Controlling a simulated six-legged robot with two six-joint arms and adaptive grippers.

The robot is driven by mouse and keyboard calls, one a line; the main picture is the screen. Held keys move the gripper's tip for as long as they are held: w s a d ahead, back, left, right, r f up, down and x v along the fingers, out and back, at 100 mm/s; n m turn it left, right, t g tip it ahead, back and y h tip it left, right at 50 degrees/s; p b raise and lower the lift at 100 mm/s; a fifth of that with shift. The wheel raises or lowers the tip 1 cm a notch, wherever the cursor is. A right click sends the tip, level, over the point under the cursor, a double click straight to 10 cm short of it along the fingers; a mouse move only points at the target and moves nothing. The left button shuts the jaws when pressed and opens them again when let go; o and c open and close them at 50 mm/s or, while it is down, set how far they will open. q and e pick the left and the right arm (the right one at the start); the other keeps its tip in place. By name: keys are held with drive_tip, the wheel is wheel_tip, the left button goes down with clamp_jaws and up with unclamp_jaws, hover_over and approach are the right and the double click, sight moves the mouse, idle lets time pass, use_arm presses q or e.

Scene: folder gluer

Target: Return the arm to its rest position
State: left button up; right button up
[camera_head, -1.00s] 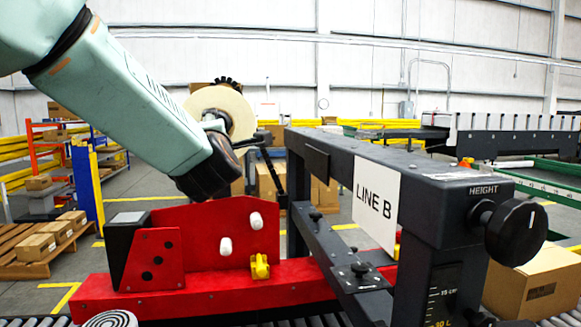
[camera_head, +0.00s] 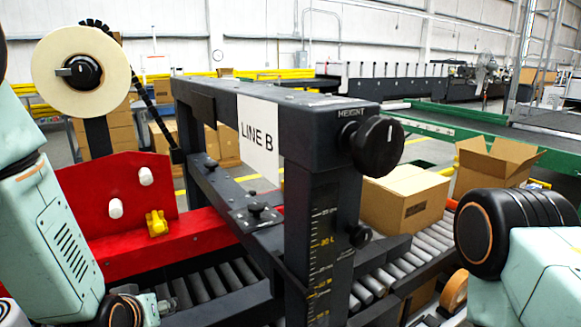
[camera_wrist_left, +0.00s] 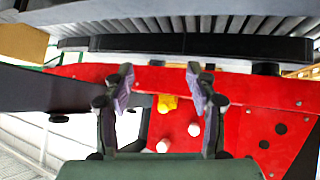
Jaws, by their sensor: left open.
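My left arm, pale green, stands at the left edge of the head view, in front of the red machine part. My left gripper (camera_wrist_left: 159,78) shows in the left wrist view with its two fingers apart and nothing between them. Beyond the fingers is the red panel (camera_wrist_left: 250,125) with white knobs (camera_wrist_left: 194,129) and a yellow knob (camera_wrist_left: 167,103). The same red panel (camera_head: 105,200) shows in the head view. My right arm fills the lower right of the head view; its gripper is out of view.
A dark frame (camera_head: 300,135) with a LINE B sign (camera_head: 258,135) and a black height knob (camera_head: 377,146) stands in the middle. Behind it, a closed carton (camera_head: 405,196) rests by the rollers (camera_head: 425,245) and an open carton (camera_head: 490,165) stands farther right. A tape reel (camera_head: 80,72) is at upper left.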

use_arm(q)
drive_tip(key=s+d+f+m+g, duration=0.1)
drive_tip(key=s+f+g, duration=0.3)
drive_tip(key=s+f, duration=0.7)
drive_tip(key=s+d+f+m+g+h+b, duration=0.1)
drive_tip(key=s+f+g, duration=0.4)
drive_tip(key=s+f, duration=0.7)
drive_tip(key=s+d+m, duration=0.1)
drive_tip(key=s, duration=0.7)
drive_tip(key=shift+s+m+g, duration=0.3)
drive_tip(key=shift+s, duration=0.1)
